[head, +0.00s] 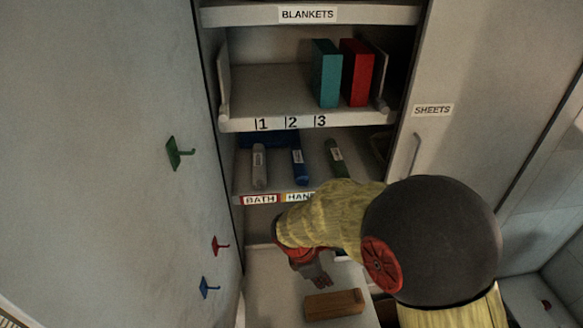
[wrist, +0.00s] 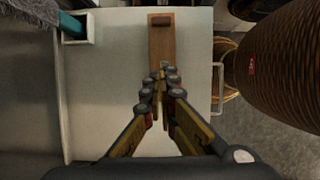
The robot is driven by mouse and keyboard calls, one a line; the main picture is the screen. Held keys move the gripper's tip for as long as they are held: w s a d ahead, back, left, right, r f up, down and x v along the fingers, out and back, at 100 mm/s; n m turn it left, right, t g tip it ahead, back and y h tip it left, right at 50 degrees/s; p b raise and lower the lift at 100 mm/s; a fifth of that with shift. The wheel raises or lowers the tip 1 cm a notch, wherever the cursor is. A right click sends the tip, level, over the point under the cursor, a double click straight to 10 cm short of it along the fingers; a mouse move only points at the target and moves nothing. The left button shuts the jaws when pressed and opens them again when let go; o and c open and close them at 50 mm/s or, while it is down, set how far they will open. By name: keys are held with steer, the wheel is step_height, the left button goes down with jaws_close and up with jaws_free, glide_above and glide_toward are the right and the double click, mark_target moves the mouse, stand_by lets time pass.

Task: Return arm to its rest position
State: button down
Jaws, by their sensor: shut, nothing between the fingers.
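My gripper (head: 320,281) hangs at the lower middle of the head view, above a pale surface at the foot of the open shelves. In the wrist view my gripper (wrist: 162,72) has its fingertips together and nothing between them. My yellow-sleeved arm with its large dark joint covers the lower right of the head view. A wooden block (head: 333,304) lies on the pale surface just below the gripper. In the wrist view the wooden block (wrist: 176,48) runs ahead of the fingertips; whether they touch it cannot be told.
Open shelves (head: 270,124) hold a teal box (head: 326,73), a red box (head: 356,72) and rolled items. Green (head: 176,153), red (head: 219,245) and blue (head: 208,287) hooks jut from the left panel. A large brown ribbed shape (wrist: 275,75) stands right in the wrist view.

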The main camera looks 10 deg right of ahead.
steer(key=s+d+r+m+t+y+b, duration=0.2)
steer(key=s+r+m+b, duration=0.3)
steer(key=s+r+m, duration=0.2)
steer(key=s+d+r+m+t+y+b, duration=0.2)
steer(key=s+r+m+b, duration=0.4)
steer(key=m, duration=0.5)
steer(key=shift+s+d+r+t, duration=0.15)
steer(key=shift+s+r+t, duration=0.55)
steer(key=shift+s, duration=0.45)
